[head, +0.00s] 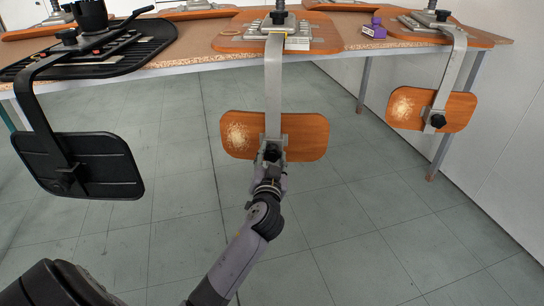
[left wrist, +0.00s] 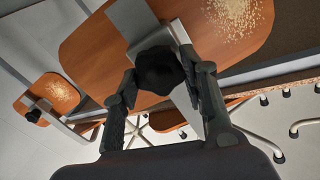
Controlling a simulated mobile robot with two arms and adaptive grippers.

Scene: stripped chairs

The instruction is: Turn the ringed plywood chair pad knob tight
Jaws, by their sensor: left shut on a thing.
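The middle plywood chair hangs upside down over the table edge, with its orange-brown pad (head: 305,136) at the lower end of a grey metal strut (head: 273,85). A thin yellow band (head: 285,37) crosses the strut near its top. My left gripper (head: 269,158) is at the pad's middle, shut on the black knob (left wrist: 160,70) where the strut meets the pad. In the left wrist view, the fingers (left wrist: 163,84) sit on either side of the knob. The gripper partly hides the knob in the head view. My right gripper is not in view.
A black chair pad (head: 100,160) hangs at the left. Another plywood pad (head: 405,107) with a black knob (head: 437,119) hangs at the right. A purple object (head: 374,29) lies on the table (head: 355,40). The tiled floor in front is clear.

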